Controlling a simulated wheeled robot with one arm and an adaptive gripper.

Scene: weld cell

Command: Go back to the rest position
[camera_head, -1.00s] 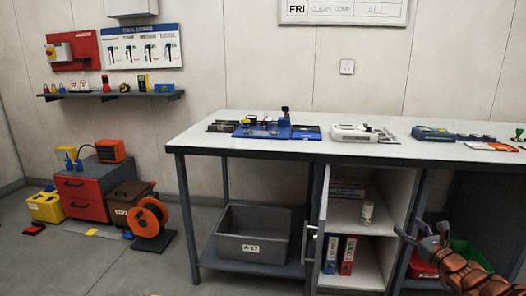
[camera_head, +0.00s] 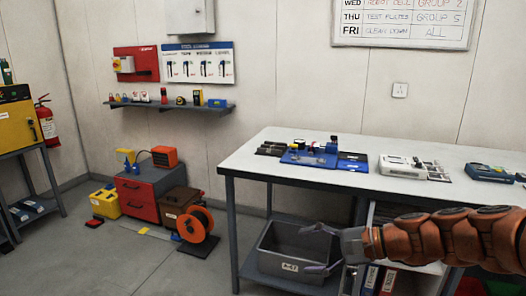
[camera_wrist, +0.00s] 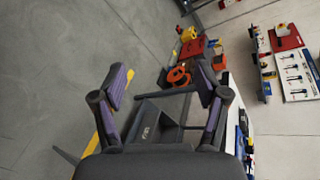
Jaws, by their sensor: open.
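My gripper (camera_head: 322,250) is at the end of my orange-brown arm, which reaches in from the right in the head view. It is in front of the workbench (camera_head: 258,160), over the grey bin (camera_head: 283,263) in the picture. In the wrist view my gripper (camera_wrist: 162,90) has its two purple-padded fingers spread wide apart. Nothing is between them. The bin (camera_wrist: 147,120) shows beyond the fingers. No marker of a rest position shows.
The bench carries a blue fixture (camera_head: 308,158) and a white device (camera_head: 402,167). A red drawer cabinet (camera_head: 138,198) and an orange reel (camera_head: 196,225) stand on the floor at left. A yellow machine (camera_head: 18,122) stands far left. Floor in front is clear.

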